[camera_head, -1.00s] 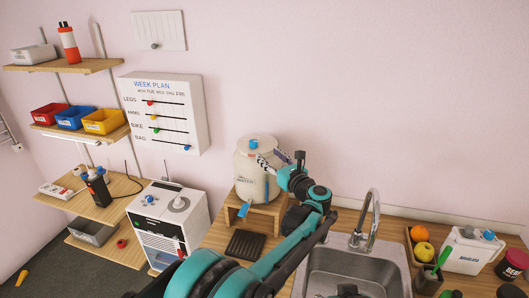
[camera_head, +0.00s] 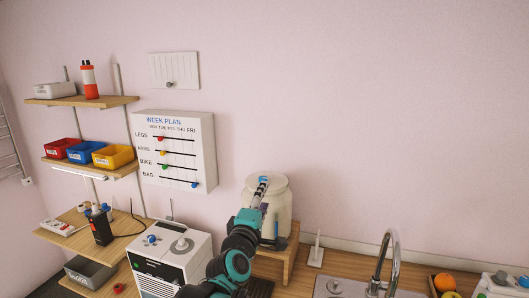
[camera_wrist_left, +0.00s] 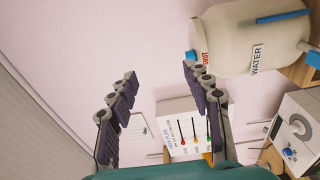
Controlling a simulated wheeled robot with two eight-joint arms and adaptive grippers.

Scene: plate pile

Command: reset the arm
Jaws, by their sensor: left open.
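My left arm comes in from the bottom of the head view and reaches up in front of the cream water jar (camera_head: 281,212). My left gripper (camera_head: 262,192) overlaps the jar in that picture; touching cannot be told there. In the left wrist view its two dark padded fingers (camera_wrist_left: 163,82) are spread wide apart with nothing between them. The same jar (camera_wrist_left: 245,42), labelled WATER, lies beyond the right-hand finger there. My right gripper is not in view.
The jar stands on a small wooden stand (camera_head: 291,253) on the counter. A white machine (camera_head: 170,258) stands left of my arm. A tap (camera_head: 388,260) and sink are at the right. The week plan board (camera_head: 205,155) and shelves with bins are on the left.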

